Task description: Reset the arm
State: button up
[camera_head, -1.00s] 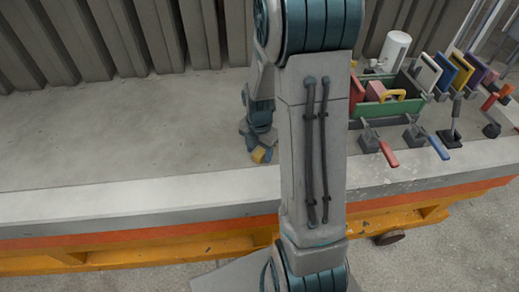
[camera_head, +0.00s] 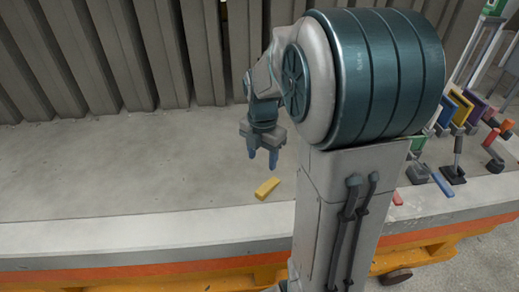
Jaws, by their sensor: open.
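My gripper (camera_head: 263,156) hangs above the grey bench, its two blue-tipped fingers pointing down, apart and with nothing between them. A small yellow block (camera_head: 267,188) lies on the bench below and slightly right of the fingers, clear of them. My arm rises at the centre-right of the view and hides part of the bench behind it.
The grey bench (camera_head: 90,185) is bare on the left, with a corrugated grey wall behind it. Several coloured panels and handled tools stand at the right, among them a blue-handled tool (camera_head: 442,184) and a yellow panel (camera_head: 462,108). An orange frame (camera_head: 130,279) runs below the bench edge.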

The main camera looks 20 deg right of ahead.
jog(key=s+a+r+m+t, duration=0.1)
jog(key=s+a+r+m, duration=0.1)
jog(key=s+m, duration=0.5)
jog(key=s+a+r+m+t, duration=0.2)
jog(key=s+a+m, duration=0.3)
jog(key=m, duration=1.2)
jog(key=shift+s+a+r, duration=0.2)
jog(key=shift+s+r, duration=0.25)
jog(key=shift+s, duration=0.45)
jog(key=c, duration=0.3)
jog(key=shift+d, duration=0.1)
jog(key=shift+c, duration=0.2)
